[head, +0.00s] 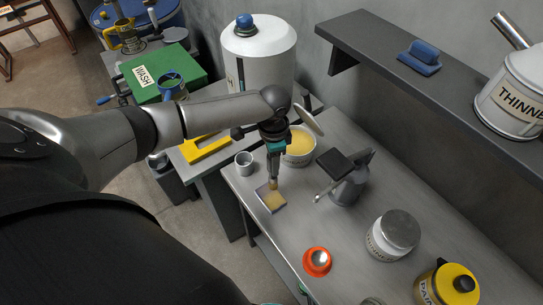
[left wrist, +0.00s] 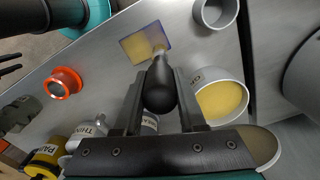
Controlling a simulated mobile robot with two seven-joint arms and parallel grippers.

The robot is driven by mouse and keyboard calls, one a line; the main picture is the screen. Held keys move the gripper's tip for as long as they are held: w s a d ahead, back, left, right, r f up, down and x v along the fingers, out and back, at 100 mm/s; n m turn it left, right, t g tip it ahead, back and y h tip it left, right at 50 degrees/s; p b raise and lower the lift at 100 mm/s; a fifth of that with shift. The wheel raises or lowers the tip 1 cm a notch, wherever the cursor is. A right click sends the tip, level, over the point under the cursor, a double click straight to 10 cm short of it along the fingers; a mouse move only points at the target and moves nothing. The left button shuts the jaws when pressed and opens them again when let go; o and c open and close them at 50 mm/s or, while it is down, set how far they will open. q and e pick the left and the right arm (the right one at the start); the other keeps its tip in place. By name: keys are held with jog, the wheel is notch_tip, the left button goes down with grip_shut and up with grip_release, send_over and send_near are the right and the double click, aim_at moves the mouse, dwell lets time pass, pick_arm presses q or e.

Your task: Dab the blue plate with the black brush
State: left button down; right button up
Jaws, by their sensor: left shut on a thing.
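My left gripper (head: 275,155) is shut on the black brush and holds it upright, bristles down. In the left wrist view its black handle (left wrist: 160,88) stands between the two fingers (left wrist: 160,105). The pale bristles (head: 273,184) are over the small square blue plate (head: 281,208), at its surface; I cannot tell whether they touch. A yellowish patch covers most of the plate, with blue showing at the edge; the plate also shows in the left wrist view (left wrist: 133,46). Teal and black parts, seemingly of my right arm, show at the edges; its jaws are unclear.
A bowl of yellow stuff (head: 300,159) and a grey cup (head: 244,164) stand close behind the plate. A grey pot (head: 350,190) with a black top stands to the right. An orange ring-shaped item (head: 316,262), a white jar (head: 390,240) and a yellow paint can (head: 430,285) stand nearer.

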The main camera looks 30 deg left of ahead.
pick_arm(q)
jog(key=shift+s, duration=0.1)
jog(key=shift+s+a+p, duration=0.25)
jog(key=shift+s+p, duration=0.25)
jog(key=shift+p, duration=0.2)
jog(key=shift+s+a, duration=0.15)
jog(key=shift+s, duration=0.15)
jog(key=shift+f, duration=0.1)
jog(key=shift+w+d, duration=0.2)
jog(key=shift+w, duration=0.25)
jog(key=shift+w+d, duration=0.2)
jog(key=shift+w, duration=0.25)
jog(key=shift+s, duration=0.1)
